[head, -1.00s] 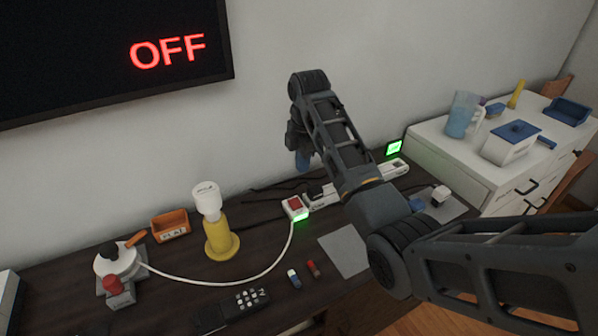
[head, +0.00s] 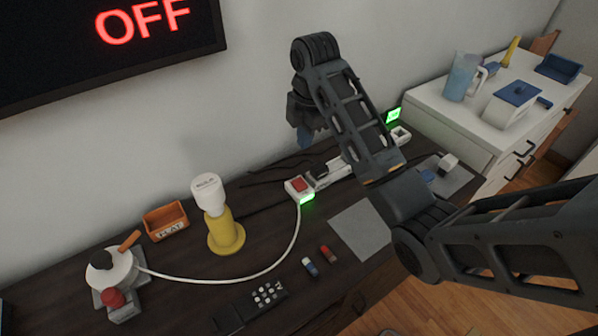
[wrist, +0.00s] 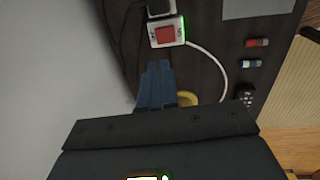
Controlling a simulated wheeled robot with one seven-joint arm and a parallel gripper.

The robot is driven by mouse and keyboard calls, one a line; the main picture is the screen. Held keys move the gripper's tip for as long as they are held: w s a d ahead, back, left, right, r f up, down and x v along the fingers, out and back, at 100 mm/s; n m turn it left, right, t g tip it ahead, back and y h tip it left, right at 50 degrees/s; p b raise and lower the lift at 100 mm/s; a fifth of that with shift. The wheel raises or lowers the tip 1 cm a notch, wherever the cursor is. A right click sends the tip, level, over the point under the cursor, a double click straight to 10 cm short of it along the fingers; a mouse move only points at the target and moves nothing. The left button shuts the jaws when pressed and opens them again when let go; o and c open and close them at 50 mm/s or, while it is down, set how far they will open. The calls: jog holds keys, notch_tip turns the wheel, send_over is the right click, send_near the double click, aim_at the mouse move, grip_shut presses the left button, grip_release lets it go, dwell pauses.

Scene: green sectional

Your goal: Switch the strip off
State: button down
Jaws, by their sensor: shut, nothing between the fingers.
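The power strip (head: 334,172) lies along the back of the dark desk. Its near end has a red switch (head: 300,184) in a white housing with a green glow. The switch also shows in the wrist view (wrist: 165,35), just beyond the fingertips. My gripper (head: 305,138) points down above the desk near the wall, behind the switch end and apart from it. Its blue fingers (wrist: 159,66) are together and empty in the wrist view. My arm hides part of the strip.
A white cord runs from the strip to a white pot-like device (head: 110,268). A yellow lamp stand (head: 226,235) and an orange box (head: 166,221) stand left of the switch. A wall screen (head: 50,45) reads OFF. A white cabinet (head: 450,125) stands right.

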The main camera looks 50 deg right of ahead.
aim_at(300, 180)
jog(key=f, duration=0.4)
jog(key=w+f, duration=0.1)
jog(key=f, duration=0.9)
jog(key=shift+w+d, duration=0.25)
jog(key=shift+w, duration=0.05)
